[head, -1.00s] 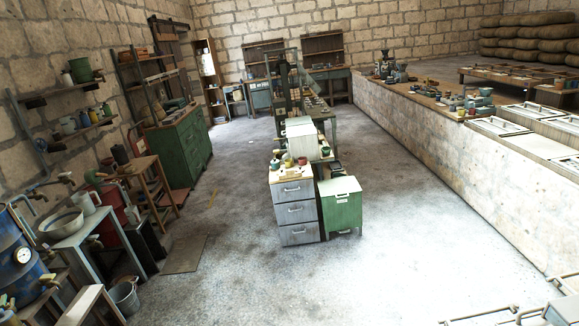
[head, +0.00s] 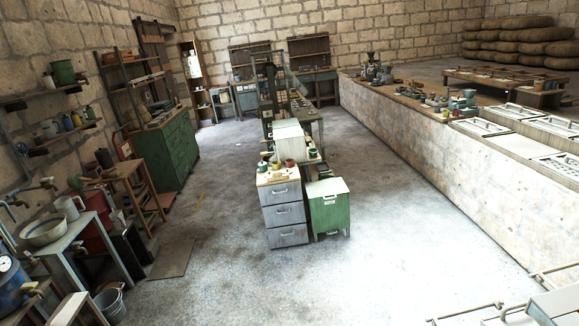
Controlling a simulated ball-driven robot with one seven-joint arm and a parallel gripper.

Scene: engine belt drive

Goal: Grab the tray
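Several pale, flat, tray-like pieces with metal handles lie on the long stone counter at the right, one of them a white tray-like piece (head: 516,145). More handled pieces (head: 555,308) show at the bottom right corner, cut off by the picture edge. I cannot tell which of these is the tray. A low table at the back right also carries flat framed pieces (head: 505,76). My gripper is not in view.
A grey drawer cabinet (head: 284,214) and a green cabinet (head: 329,211) stand mid-floor. A long stone counter (head: 440,150) bounds the right. Benches, a bucket (head: 110,304) and a blue drum (head: 14,286) crowd the left. Floor between is clear.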

